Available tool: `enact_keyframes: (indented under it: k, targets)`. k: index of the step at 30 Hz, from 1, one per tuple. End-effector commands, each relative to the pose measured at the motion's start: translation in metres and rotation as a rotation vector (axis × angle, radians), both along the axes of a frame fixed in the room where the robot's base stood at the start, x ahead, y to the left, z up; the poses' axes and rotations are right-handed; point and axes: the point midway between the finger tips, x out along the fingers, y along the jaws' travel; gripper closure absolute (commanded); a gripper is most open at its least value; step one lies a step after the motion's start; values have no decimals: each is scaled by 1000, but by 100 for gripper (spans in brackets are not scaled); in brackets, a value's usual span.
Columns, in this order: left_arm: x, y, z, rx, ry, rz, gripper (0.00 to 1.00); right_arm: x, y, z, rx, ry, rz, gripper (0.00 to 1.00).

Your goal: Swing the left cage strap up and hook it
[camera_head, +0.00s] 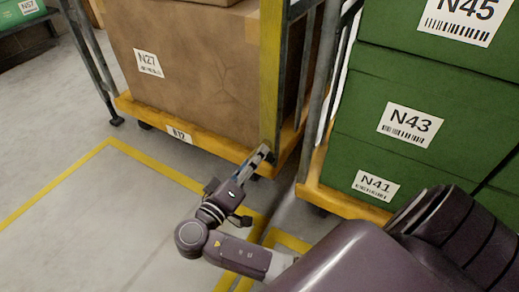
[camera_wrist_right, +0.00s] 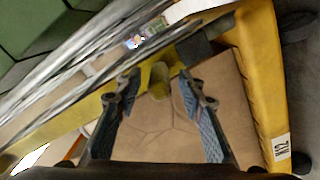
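In the right wrist view the two fingers (camera_wrist_right: 158,86) are apart. A small olive-yellow rounded piece (camera_wrist_right: 159,78) shows between the fingertips, with the brown box (camera_wrist_right: 165,125) behind. I cannot tell whether this piece belongs to the strap, or whether a finger touches it. No strap can be made out clearly. My left gripper is not in view.
A second cage on a yellow base (camera_head: 340,198) stands close on the right with green boxes (camera_head: 385,85) tagged N45, N43 and N41. Grey bars (camera_wrist_right: 75,75) cross the upper left of the wrist view. Yellow-lined floor (camera_head: 90,180) is open at the left.

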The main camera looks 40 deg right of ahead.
Motion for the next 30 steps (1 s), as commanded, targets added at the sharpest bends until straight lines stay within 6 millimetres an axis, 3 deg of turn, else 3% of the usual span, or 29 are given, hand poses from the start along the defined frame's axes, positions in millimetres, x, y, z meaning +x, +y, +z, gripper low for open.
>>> enact_keyframes:
  k: [6,16,25,30]
  targets:
    - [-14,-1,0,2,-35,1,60,9,-21,-2,0,0,1,63]
    - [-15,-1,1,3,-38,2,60,10,-24,0,1,1,2,64]
    - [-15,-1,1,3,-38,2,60,10,-23,0,1,2,1,98]
    - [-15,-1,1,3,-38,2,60,10,-23,0,2,3,2,100]
